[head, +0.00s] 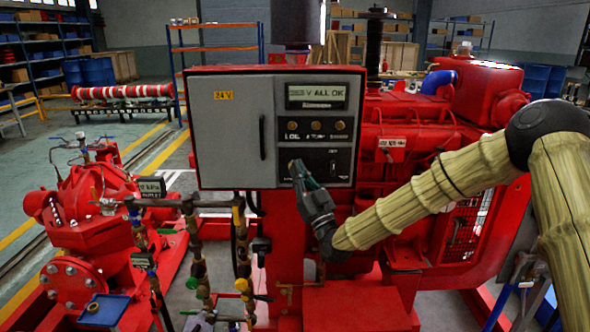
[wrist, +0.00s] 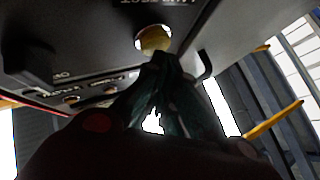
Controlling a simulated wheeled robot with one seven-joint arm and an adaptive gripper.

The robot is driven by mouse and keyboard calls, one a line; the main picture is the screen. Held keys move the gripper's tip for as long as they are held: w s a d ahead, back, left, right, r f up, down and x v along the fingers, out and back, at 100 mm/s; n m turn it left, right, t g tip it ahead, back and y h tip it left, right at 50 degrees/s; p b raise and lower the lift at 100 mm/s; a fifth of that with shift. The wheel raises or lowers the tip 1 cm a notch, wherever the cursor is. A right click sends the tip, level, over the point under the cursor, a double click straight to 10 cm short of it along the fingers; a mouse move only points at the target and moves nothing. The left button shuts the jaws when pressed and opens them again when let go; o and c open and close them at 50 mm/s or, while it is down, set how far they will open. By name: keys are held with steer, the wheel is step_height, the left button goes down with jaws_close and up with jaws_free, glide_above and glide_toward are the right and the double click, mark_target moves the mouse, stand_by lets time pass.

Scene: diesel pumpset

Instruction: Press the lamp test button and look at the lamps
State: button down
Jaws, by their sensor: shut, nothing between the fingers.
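The grey control cabinet (head: 233,130) stands in a red frame, with a black panel (head: 318,148) on its right. A small display (head: 317,97) reads "V ALL OK" at its end. Below it are three small round lamps, left (head: 292,126), middle (head: 316,126) and right (head: 340,126); they look dull amber. My gripper (head: 297,166) is shut and empty, its tips in front of the panel's lower left. In the wrist view my fingertips (wrist: 172,62) are close to a round yellowish button (wrist: 154,40) below a partly cut-off, upside-down label. I cannot tell whether they touch.
A lever handle (head: 262,137) sticks out from the cabinet door. Gauges, brass valves and pipes (head: 197,235) stand lower left, beside a red pump (head: 90,215). The red engine (head: 425,150) is behind my arm. Open floor lies at far left.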

steer(key=shift+w, duration=0.35)
stand_by(0.5)
stand_by(0.3)
steer(key=shift+s+b, duration=0.45)
steer(key=shift+s, duration=0.4)
steer(key=shift+s+b, duration=0.45)
steer(key=shift+s, duration=2.05)
